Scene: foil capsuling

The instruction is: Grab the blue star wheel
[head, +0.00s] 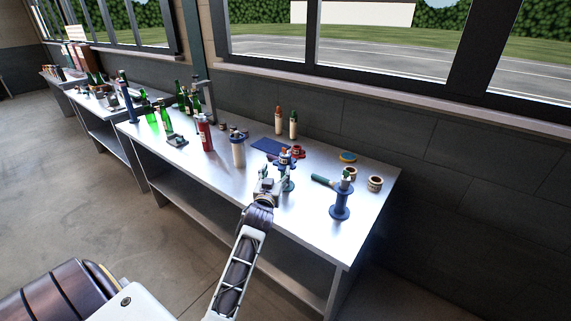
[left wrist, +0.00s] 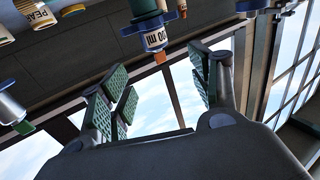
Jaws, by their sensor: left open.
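A blue wheel-like piece (head: 284,164) stands near the table's front, with a small white and orange item on top of it. I take it for the blue star wheel, but its points are too small to make out. My left gripper (head: 271,179) is open and empty just in front of it, its fingers apart from each other. In the left wrist view, which looks tilted upward, a blue flanged piece (left wrist: 146,28) with a labelled body and orange tip is beyond the open fingers (left wrist: 165,82). Whether the fingers touch anything cannot be told. My right gripper is not in view.
A blue spool-shaped stand (head: 340,202) with a green-handled tool (head: 323,180) is to the right.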

